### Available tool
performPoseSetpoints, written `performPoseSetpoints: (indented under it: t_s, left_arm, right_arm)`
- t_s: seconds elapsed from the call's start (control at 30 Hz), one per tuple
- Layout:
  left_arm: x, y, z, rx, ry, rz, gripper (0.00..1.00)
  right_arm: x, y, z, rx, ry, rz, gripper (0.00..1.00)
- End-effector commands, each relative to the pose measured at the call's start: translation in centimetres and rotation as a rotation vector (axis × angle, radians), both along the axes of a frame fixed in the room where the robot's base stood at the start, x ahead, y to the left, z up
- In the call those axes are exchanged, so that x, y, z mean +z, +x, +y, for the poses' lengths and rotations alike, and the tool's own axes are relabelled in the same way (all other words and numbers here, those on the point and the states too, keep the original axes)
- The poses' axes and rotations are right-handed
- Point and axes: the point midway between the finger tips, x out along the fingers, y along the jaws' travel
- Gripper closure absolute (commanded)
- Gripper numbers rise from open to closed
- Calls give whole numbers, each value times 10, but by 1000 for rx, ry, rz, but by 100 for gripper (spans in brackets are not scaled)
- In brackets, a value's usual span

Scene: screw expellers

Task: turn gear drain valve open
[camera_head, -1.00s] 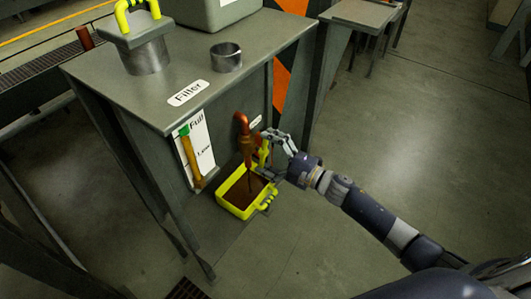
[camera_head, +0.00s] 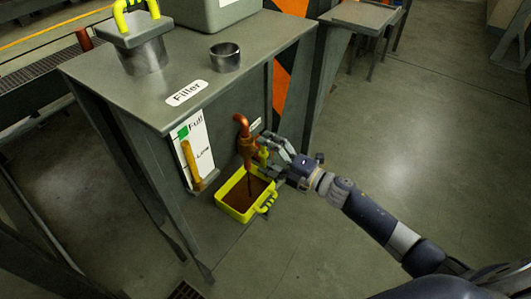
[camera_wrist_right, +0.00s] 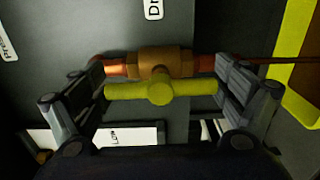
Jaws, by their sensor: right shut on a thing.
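The drain valve (camera_wrist_right: 160,62) is a brass body on a copper pipe (camera_head: 241,121) on the front of the grey machine. Its yellow handle (camera_wrist_right: 160,89) is a bar lying along the pipe in the wrist view. My right gripper (camera_head: 268,148) is at the valve; its fingers (camera_wrist_right: 160,90) are shut on the two ends of the handle. A thin dark stream (camera_head: 249,186) runs from the pipe outlet into a yellow tray (camera_head: 233,213) holding brown liquid. The handle is partly hidden by the fingers in the head view. My left gripper is out of view.
The machine top (camera_head: 120,85) carries a metal filler neck (camera_head: 225,57) and a yellow-handled lid (camera_head: 138,40). A level gauge (camera_head: 196,150) marked Full and Low is left of the valve.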

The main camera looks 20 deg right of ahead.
Motion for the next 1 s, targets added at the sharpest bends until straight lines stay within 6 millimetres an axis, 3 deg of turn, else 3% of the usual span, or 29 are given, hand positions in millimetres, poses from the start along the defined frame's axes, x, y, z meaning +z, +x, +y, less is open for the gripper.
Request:
performPoseSetpoints:
  t_s: [0.03, 0.07, 0.1, 0.57, 1.0]
  left_arm:
    - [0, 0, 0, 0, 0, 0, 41]
    - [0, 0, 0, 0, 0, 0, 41]
    - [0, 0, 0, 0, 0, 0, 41]
    - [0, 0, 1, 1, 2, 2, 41]
    - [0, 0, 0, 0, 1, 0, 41]
  right_arm:
    - [-1, -1, 0, 2, -7, -3, 33]
    - [-1, -1, 0, 2, -7, -3, 4]
    - [-1, -1, 0, 2, -7, -3, 0]
    - [-1, -3, -2, 0, -4, 0, 0]
    - [-3, -61, -47, -1, -4, 3, 0]
